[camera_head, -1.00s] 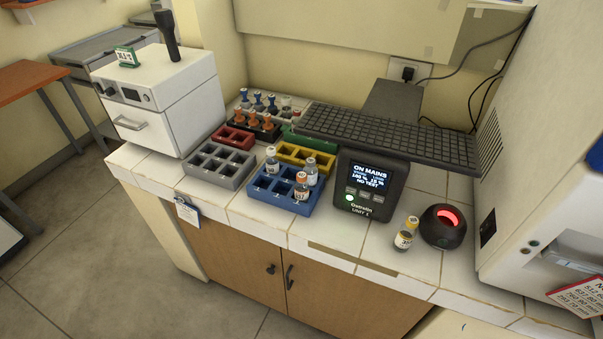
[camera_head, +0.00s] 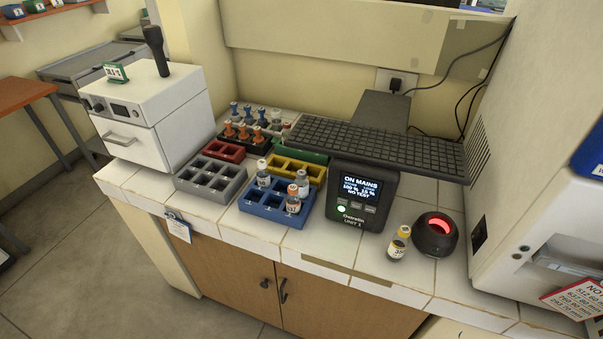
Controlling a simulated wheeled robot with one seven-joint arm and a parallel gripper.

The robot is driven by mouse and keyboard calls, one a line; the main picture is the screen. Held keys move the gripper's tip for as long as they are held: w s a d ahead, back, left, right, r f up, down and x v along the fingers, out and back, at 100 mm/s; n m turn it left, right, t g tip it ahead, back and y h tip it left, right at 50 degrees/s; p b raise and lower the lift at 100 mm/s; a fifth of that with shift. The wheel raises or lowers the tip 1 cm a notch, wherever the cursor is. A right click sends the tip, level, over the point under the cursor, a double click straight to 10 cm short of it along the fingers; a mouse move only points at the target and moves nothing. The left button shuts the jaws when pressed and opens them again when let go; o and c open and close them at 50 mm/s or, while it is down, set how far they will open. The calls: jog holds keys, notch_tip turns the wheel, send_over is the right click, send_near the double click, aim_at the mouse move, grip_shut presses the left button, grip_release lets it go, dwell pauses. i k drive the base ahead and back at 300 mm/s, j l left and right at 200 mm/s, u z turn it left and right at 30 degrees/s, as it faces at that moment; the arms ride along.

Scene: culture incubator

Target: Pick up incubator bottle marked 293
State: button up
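Several small bottles are in view, and I cannot read 293 on any of them. A yellow-capped bottle (camera_head: 399,243) stands upright on the tiled counter, left of a round black device (camera_head: 436,234) with a glowing red opening. Three bottles stand in the blue rack (camera_head: 261,218): a white-capped one (camera_head: 263,174) at the back left, one with a pale cap (camera_head: 302,182) at the right, and an orange-capped one (camera_head: 293,201) in front of it. Their labels are too small to read. My gripper is not in view.
A black unit with a lit screen (camera_head: 358,196) stands right of the racks, under a dark grid shelf (camera_head: 375,145). A white machine (camera_head: 540,235) bounds the right, a white box (camera_head: 150,112) the left.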

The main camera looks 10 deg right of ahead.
aim_at(303, 183)
jog(key=i+j+z, duration=0.15)
jog(key=i, duration=0.25)
jog(key=i+j+z, duration=0.2)
jog(key=i, duration=0.25)
jog(key=l, duration=0.1)
